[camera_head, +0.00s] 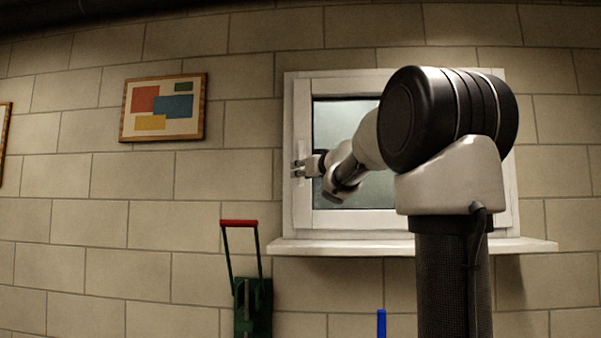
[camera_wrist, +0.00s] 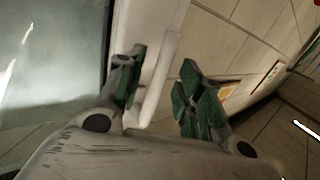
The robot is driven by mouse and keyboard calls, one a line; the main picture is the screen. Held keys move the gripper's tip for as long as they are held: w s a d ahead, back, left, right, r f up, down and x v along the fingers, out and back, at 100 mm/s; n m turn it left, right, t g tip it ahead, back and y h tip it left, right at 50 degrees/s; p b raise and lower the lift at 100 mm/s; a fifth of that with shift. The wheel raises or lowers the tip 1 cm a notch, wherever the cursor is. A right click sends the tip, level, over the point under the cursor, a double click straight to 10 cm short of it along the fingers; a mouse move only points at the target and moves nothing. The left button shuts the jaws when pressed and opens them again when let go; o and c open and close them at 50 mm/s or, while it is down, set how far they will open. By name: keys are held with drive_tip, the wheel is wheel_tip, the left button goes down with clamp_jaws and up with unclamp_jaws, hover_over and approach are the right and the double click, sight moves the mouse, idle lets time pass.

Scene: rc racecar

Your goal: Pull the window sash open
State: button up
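The white window sash (camera_head: 303,205) sits in its white frame (camera_head: 288,100) in the head view and looks closed, with dark frosted glass (camera_head: 335,122). Its left edge also shows in the wrist view (camera_wrist: 146,27). A slim white upright handle (camera_wrist: 161,78) stands on that edge. My gripper (camera_head: 298,168) is at the left side of the sash, level with the handle. In the wrist view my gripper (camera_wrist: 162,92) is open, its green-padded fingers apart, with the handle between them, nearer the left finger. Contact cannot be told. My arm hides the sash's right part.
A white sill (camera_head: 400,247) juts out below the window. A green hand truck with a red handle (camera_head: 240,223) stands below left, and a blue upright post (camera_head: 381,323) shows at the bottom. A framed picture (camera_head: 163,109) hangs on the wall left of the window.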

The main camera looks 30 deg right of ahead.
drive_tip(key=shift+w, duration=0.8)
clamp_jaws()
drive_tip(key=shift+d, duration=0.1)
